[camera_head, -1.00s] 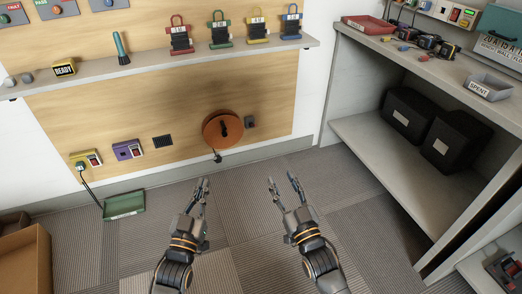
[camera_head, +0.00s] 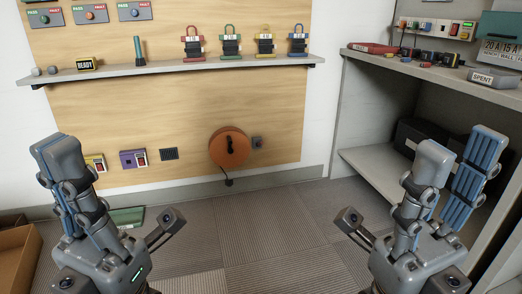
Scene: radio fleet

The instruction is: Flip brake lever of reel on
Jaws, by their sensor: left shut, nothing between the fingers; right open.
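The orange-brown reel (camera_head: 228,148) is mounted low on the wooden wall panel, with a dark handle or slot at its middle. A small dark lever-like part (camera_head: 229,182) hangs below its rim; I cannot tell its setting. My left gripper (camera_head: 108,190) is raised close to the camera at lower left, shut and empty, apart from the reel. My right gripper (camera_head: 415,205) is raised at lower right, open and empty, also apart from the reel.
A shelf (camera_head: 180,66) with coloured lock-like holders runs above the reel. A yellow box and a purple box (camera_head: 133,158) are on the panel at left. A grey shelving unit (camera_head: 372,165) stands at right. Carpet floor before the reel is clear.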

